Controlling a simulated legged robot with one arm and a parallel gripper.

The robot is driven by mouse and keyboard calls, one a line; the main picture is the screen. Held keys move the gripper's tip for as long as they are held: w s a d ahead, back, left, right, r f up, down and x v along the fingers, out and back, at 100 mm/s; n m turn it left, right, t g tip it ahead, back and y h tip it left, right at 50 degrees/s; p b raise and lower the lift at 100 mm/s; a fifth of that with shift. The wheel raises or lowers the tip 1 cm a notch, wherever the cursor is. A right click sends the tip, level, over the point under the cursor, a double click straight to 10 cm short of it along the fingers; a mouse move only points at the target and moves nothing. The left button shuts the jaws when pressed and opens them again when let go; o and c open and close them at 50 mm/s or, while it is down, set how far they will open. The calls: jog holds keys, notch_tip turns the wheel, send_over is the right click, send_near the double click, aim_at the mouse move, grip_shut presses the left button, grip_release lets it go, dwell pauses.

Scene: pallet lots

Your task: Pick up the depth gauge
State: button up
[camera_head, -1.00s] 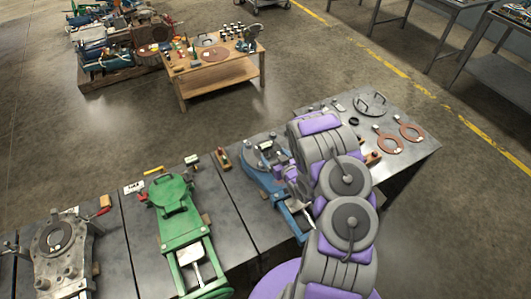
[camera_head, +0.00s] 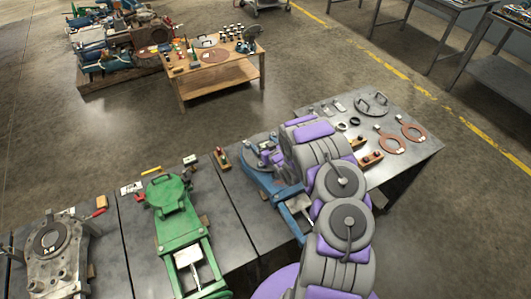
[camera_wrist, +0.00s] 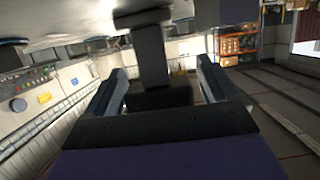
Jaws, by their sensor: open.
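I cannot pick out the depth gauge for certain in either view. Small tools lie along the back edge of the dark metal benches, among them a small white-and-dark piece (camera_head: 190,159) and a wooden block with a dark knob (camera_head: 222,158). My gripper (camera_wrist: 160,70) is open in the wrist view, its two fingers apart. A dark upright bar with a wider top (camera_wrist: 150,55) shows between the fingers; I cannot tell what it is or whether they touch it. In the head view, my gripper is partly hidden by my arm, over the blue fixture (camera_head: 262,181).
A green fixture (camera_head: 176,225) and a grey fixture (camera_head: 50,252) stand on the benches to the left. Copper-coloured rings (camera_head: 391,143) and wooden blocks (camera_head: 371,160) lie on the right bench. A wooden table (camera_head: 213,81) stands farther back. Open floor (camera_head: 130,135) lies between.

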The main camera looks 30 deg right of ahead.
jog(key=c, duration=1.5)
jog(key=shift+r, duration=0.15)
